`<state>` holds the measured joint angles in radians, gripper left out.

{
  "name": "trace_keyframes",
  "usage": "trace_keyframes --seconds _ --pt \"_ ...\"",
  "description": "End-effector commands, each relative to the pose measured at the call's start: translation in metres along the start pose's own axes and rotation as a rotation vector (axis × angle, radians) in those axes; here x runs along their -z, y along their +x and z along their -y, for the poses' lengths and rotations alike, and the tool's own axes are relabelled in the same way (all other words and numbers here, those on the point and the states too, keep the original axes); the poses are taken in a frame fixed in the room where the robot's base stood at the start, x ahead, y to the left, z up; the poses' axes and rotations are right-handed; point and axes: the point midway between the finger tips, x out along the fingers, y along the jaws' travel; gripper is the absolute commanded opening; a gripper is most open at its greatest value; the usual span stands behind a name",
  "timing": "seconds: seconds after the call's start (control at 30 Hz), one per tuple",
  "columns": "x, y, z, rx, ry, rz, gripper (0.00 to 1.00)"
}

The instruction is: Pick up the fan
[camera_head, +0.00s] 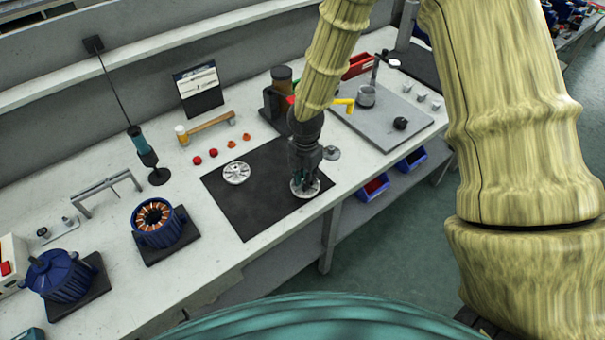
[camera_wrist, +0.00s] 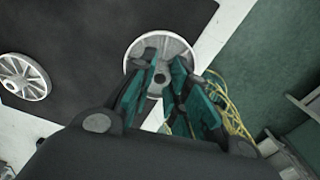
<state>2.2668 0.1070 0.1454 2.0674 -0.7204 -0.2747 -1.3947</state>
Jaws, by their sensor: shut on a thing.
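A white round fan (camera_head: 311,191) is at the right front part of the black mat (camera_head: 258,205), under my gripper (camera_head: 304,178). It also shows in the wrist view (camera_wrist: 145,46), where the fingers of my gripper (camera_wrist: 168,78) reach over its middle. My gripper points down and is shut on this fan. The fingers hide part of its face and hub. I cannot tell whether it touches the mat. A second white spoked disc (camera_head: 236,173) lies apart on the mat, to the left; the wrist view shows it at the left edge (camera_wrist: 24,77).
A blue motor housing with copper windings (camera_head: 154,220) stands left of the mat. A hammer (camera_head: 206,127), red caps and a dark pump-like part (camera_head: 280,100) are behind. A grey plate (camera_head: 385,115) lies to the right. The bench's front edge is close to my gripper.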

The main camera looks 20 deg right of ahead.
Motion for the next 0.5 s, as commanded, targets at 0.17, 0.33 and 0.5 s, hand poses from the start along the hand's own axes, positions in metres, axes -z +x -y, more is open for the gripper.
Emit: trace_keyframes --seconds 0.17,0.33,0.5 --pt "0.025 -0.001 0.035 0.002 -0.001 0.002 0.00" --pt "0.046 -0.005 0.063 0.001 0.000 0.001 0.00" --pt "0.059 -0.008 0.081 0.001 0.000 0.001 0.00"
